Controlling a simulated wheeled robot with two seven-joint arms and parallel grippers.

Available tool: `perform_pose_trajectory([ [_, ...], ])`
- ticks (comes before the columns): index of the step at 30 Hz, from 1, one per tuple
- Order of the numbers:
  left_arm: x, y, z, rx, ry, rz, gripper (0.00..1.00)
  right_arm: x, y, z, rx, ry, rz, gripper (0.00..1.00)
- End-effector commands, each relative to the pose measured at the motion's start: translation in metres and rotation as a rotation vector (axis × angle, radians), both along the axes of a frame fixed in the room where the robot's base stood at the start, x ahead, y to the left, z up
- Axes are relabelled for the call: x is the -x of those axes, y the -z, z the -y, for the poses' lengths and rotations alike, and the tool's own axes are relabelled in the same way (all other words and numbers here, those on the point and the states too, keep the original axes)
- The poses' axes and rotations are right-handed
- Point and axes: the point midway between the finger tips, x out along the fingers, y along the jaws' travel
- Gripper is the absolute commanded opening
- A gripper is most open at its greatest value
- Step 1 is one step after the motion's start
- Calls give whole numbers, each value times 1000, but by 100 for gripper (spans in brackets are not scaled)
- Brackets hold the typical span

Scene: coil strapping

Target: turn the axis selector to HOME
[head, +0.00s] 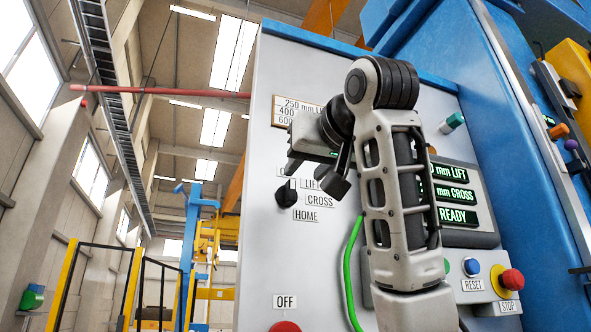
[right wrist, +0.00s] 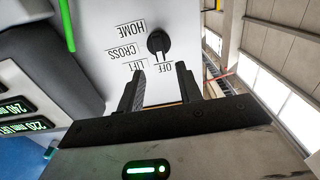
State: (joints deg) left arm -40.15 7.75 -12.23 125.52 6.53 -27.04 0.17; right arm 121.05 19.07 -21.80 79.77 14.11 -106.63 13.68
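The axis selector (head: 287,193) is a black knob on the pale cabinet face. Labels LIFT, CROSS and HOME (head: 306,215) stand to its right and below. In the right wrist view the selector (right wrist: 158,42) appears upside down, and its handle points toward the OFF label (right wrist: 167,69). My right gripper (head: 316,175) is just above and right of the knob in the head view. Its two black fingers (right wrist: 160,88) are apart with nothing between them, short of the knob. The OFF label is mostly hidden by the gripper in the head view. My left gripper is out of view.
A display (head: 456,194) reads LIFT, CROSS and READY. Below it are a blue RESET button (head: 472,267) and a red STOP button (head: 511,281). A green cable (head: 350,270) hangs on the cabinet beside my right arm. Another red button (head: 285,327) is below an OFF label.

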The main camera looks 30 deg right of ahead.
Motion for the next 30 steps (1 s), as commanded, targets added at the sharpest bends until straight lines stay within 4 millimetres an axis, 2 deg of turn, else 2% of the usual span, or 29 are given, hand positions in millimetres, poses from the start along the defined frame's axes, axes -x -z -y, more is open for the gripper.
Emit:
perform_pose_trajectory([
  [3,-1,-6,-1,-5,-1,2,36,-24,-1,6,-1,2,-4,35],
  [9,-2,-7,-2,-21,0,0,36,-49,-1,12,0,1,-2,35],
  [13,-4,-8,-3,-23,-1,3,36,-56,0,13,-1,0,-2,35],
  [21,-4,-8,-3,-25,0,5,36,-57,0,14,0,0,0,35],
  [22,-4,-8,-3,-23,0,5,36,-57,0,14,0,0,0,33],
  [25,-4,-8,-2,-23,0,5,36,-57,0,14,0,0,0,5],
  [26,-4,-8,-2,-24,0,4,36,-57,0,14,0,0,0,0],
  [30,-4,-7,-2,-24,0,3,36,-57,0,14,-1,0,0,0],
])
